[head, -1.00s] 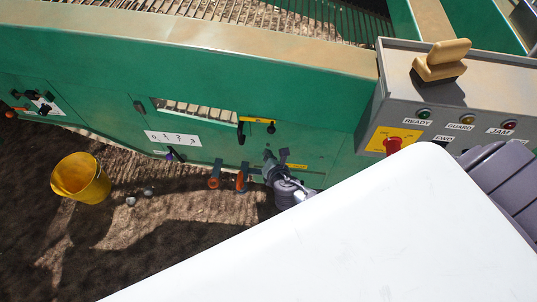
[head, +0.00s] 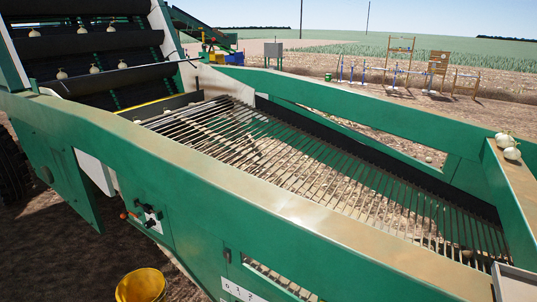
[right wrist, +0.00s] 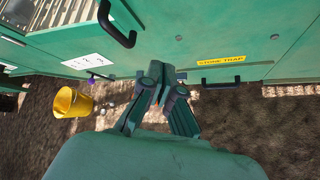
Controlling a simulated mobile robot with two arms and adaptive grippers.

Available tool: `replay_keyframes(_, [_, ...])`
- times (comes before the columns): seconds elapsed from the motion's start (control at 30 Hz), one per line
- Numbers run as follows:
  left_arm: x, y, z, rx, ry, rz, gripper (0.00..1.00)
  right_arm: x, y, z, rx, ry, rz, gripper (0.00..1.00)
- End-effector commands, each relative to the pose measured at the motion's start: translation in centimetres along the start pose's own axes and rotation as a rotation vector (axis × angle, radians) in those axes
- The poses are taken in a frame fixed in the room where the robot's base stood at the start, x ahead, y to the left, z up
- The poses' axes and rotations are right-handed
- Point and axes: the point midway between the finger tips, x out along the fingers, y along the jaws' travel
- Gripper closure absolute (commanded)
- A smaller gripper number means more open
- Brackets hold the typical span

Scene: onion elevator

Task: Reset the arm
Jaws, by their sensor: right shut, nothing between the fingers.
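My right gripper (right wrist: 162,92) shows in the right wrist view, with its fingers shut and empty. It is in front of the green side panel (right wrist: 225,42) of the onion machine, over bare soil. A yellow label reading "STONE TRAP" (right wrist: 221,60) and a black handle (right wrist: 221,81) are on the panel to its right. Neither gripper shows in the head view.
A yellow bucket (head: 141,285) stands on the soil by the machine; it also shows in the right wrist view (right wrist: 72,103). The machine's bar bed (head: 310,160) is mostly bare. Onions (head: 510,150) lie on the right ledge, and several sit on the dark elevator (head: 90,60).

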Motion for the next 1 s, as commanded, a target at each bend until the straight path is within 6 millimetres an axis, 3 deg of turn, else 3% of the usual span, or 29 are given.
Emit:
replay_keyframes(0.13, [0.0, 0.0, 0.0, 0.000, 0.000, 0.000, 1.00, 0.1, -8.8, -4.8, 0.316, 0.105, -0.199, 1.00])
replay_keyframes(0.27, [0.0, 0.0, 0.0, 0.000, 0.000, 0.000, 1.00, -2.0, -17.4, -9.8, 0.697, 0.148, -0.420, 1.00])
replay_keyframes(0.4, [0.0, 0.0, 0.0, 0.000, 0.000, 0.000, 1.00, -6.2, -25.5, -15.1, 1.119, 0.105, -0.662, 1.00])
replay_keyframes(0.5, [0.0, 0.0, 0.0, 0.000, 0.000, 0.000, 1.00, -9.7, -30.0, -18.2, 1.388, 0.024, -0.810, 1.00])
replay_keyframes(0.6, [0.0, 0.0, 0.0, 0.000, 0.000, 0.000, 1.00, -12.7, -33.0, -20.4, 1.593, -0.067, -0.914, 1.00])
replay_keyframes(0.7, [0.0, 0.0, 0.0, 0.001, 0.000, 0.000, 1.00, -14.7, -34.7, -21.7, 1.719, -0.138, -0.974, 1.00])
replay_keyframes(1.0, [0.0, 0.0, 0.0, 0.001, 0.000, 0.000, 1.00, -15.6, -35.5, -22.3, 1.780, -0.176, -1.001, 1.00])
